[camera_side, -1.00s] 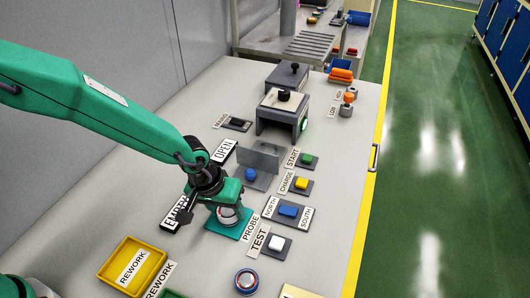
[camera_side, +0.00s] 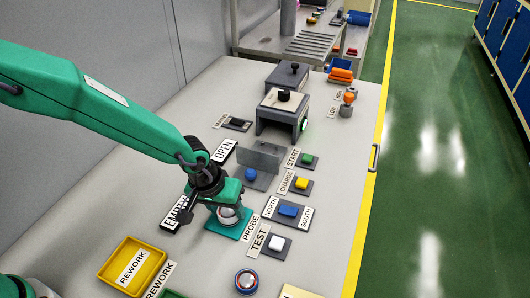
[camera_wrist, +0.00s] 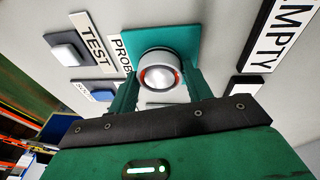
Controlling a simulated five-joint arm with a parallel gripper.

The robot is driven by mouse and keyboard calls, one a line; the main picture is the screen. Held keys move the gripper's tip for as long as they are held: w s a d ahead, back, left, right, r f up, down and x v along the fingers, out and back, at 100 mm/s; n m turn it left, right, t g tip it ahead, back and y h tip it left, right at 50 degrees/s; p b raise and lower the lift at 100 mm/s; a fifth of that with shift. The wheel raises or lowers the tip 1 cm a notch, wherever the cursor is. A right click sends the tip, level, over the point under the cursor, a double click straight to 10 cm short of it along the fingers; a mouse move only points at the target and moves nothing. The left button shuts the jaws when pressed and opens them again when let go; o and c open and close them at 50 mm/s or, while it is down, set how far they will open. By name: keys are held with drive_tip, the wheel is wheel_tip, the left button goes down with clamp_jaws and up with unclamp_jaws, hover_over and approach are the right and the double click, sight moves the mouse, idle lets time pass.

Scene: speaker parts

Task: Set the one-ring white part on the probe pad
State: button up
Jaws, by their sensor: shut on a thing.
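The white part (camera_wrist: 158,66) is a round, pale piece with a dark and red ring at its near end. My gripper (camera_wrist: 157,92) is shut on it, one finger on each side. The teal probe pad (camera_wrist: 190,38) lies directly behind the part in the wrist view. In the side view the pad (camera_side: 212,226) is under my gripper (camera_side: 226,207), and the part (camera_side: 227,216) shows low between the fingers, over the pad. I cannot tell whether it touches the pad. How many rings it bears is not clear.
A TEST button (camera_side: 277,243) and a blue NORTH/SOUTH switch (camera_side: 289,211) stand right of the pad. An EMPTY sign (camera_side: 178,212) is at its left. A grey upright plate (camera_side: 258,160) stands behind.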

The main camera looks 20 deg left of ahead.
drive_tip(key=shift+f, duration=0.1)
drive_tip(key=o, duration=1.3)
drive_tip(key=shift+v, duration=3.9)
